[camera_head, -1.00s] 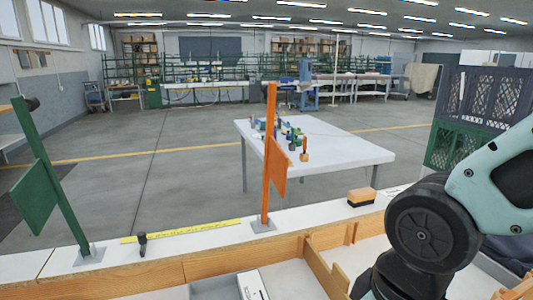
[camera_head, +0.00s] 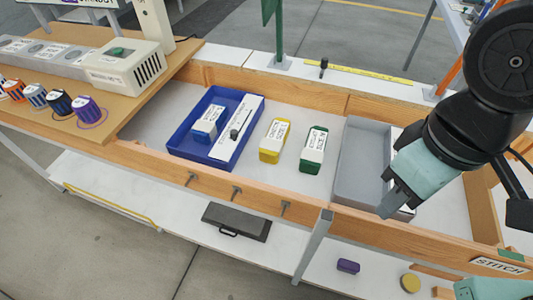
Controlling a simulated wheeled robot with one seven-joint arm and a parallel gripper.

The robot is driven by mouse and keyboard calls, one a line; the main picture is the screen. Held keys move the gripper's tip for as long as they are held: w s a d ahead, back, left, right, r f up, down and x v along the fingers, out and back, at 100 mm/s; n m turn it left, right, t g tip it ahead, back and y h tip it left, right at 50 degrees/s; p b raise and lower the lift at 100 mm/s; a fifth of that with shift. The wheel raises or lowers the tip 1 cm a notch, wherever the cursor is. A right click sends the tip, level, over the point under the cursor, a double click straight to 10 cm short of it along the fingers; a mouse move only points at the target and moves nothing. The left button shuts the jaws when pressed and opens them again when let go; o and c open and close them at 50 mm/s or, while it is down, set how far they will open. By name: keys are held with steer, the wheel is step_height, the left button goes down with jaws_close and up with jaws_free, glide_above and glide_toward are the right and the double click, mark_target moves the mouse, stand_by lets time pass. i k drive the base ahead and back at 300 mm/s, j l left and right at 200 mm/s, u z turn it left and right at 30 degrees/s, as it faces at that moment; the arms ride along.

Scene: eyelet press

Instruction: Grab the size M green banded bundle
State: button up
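A green banded bundle (camera_head: 313,151) with a white label lies in the wooden-walled bench trough, right of a yellow banded bundle (camera_head: 275,141). The print on its label is too small to read for size. A blue banded bundle (camera_head: 207,124) lies inside the blue tray (camera_head: 229,165) on the left. My gripper (camera_head: 387,208) points down at the right, over the grey tray's right side, apart from the green bundle. Its fingers are seen edge-on, so whether they are open or shut is unclear. I see nothing held.
The grey tray (camera_head: 350,180) stands between the green bundle and my gripper. Wooden walls border the trough. A board at left carries a beige device (camera_head: 125,65) and several thread spools. A green post (camera_head: 277,35) rises behind the bench. A dark case (camera_head: 236,221) lies on the lower shelf.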

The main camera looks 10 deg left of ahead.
mark_target(312, 153)
steer(key=u, duration=0.35)
steer(key=z, duration=0.6)
steer(key=j+z, duration=0.4)
steer(key=k+j+z, duration=0.1)
steer(key=z, duration=0.25)
steer(key=k+j+z, duration=0.1)
steer(key=j+z, duration=0.3)
steer(key=k+j+z, duration=0.1)
steer(key=z, duration=0.25)
steer(key=k+j+z, duration=0.25)
steer(key=k+j, duration=0.55)
steer(key=j, duration=0.05)
